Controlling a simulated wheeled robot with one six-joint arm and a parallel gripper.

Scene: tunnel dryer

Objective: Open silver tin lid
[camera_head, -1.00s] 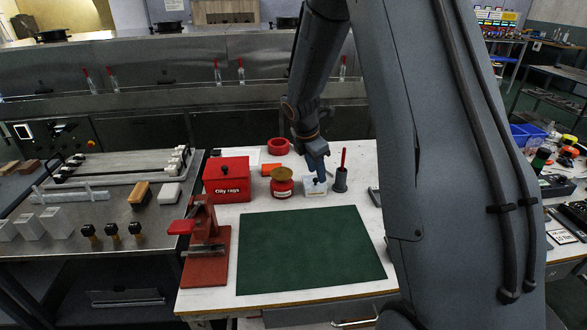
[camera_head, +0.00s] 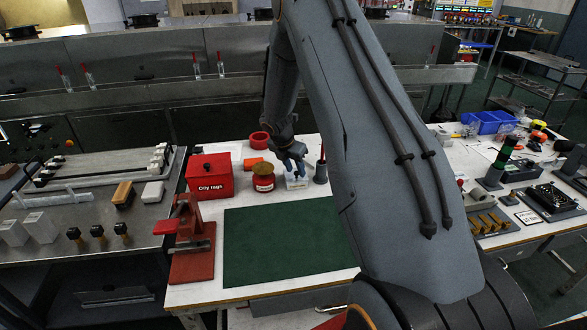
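A small pale box (camera_head: 292,184) stands on the white workbench, behind the green mat; it may be the silver tin, but it is too small to be sure, and its lid cannot be made out. My gripper (camera_head: 296,171) points down at this box, at or just above its top, and hides part of it. I cannot tell whether the fingers touch it or are open or shut. A red round tin (camera_head: 263,184) with a brownish top stands just left of the box. A grey pen holder (camera_head: 321,174) stands just right of it.
A red oily-rags box (camera_head: 210,180), an orange block (camera_head: 252,162) and a red ring (camera_head: 259,140) stand nearby. A red clamp-like fixture (camera_head: 191,245) is at the bench's left edge. The green mat (camera_head: 275,245) is bare. My arm covers the bench's middle right.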

